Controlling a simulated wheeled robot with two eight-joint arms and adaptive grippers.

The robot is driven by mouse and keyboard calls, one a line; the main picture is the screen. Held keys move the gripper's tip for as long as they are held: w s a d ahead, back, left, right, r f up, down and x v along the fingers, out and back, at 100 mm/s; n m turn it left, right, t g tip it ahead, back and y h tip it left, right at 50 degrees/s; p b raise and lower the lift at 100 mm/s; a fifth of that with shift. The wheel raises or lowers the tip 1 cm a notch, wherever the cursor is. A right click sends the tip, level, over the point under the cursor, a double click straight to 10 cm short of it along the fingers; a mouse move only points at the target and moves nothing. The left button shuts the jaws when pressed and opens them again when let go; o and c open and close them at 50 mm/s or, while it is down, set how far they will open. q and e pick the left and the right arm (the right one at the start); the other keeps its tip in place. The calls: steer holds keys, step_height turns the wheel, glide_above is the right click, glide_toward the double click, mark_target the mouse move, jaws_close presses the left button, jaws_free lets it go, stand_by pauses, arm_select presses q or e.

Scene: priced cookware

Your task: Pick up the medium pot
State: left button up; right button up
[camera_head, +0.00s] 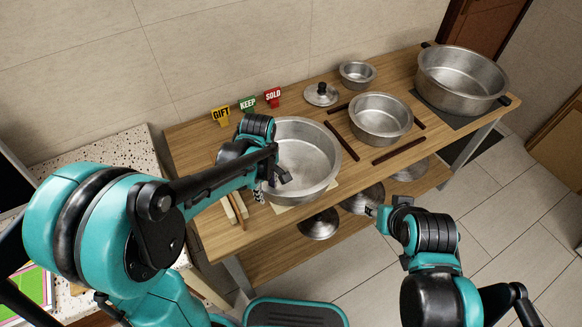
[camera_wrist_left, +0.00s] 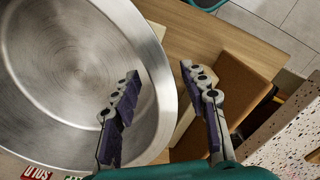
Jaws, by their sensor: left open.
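Several silver pots of different sizes stand on the wooden table (camera_head: 225,225). A wide pot (camera_head: 318,168) is at the front left; it also shows in the left wrist view (camera_wrist_left: 70,65). A smaller pot (camera_head: 380,120) stands within dark strips at the middle. I cannot tell for certain which is the medium one. My left gripper (camera_head: 270,186) is open at the near-left rim of the wide pot. In the left wrist view, one finger is over the pot's inside and the other outside the rim. My right gripper (camera_head: 371,210) hangs before the table's front edge; its jaws are unclear.
The largest pot (camera_head: 462,85) stands at the right end, a small pot (camera_head: 357,75) and a lid (camera_head: 321,95) at the back. Signs read GIFT (camera_head: 221,115), KEEP (camera_head: 248,104) and SOLD (camera_head: 273,97). More lids (camera_head: 319,225) lie on the lower shelf. A speckled counter (camera_head: 118,150) is at left.

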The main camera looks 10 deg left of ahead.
arm_select(q)
steer(key=shift+f, duration=0.55)
steer(key=shift+f, duration=0.25)
steer(key=shift+c, duration=0.2)
jaws_close()
steer(key=shift+s, duration=0.1)
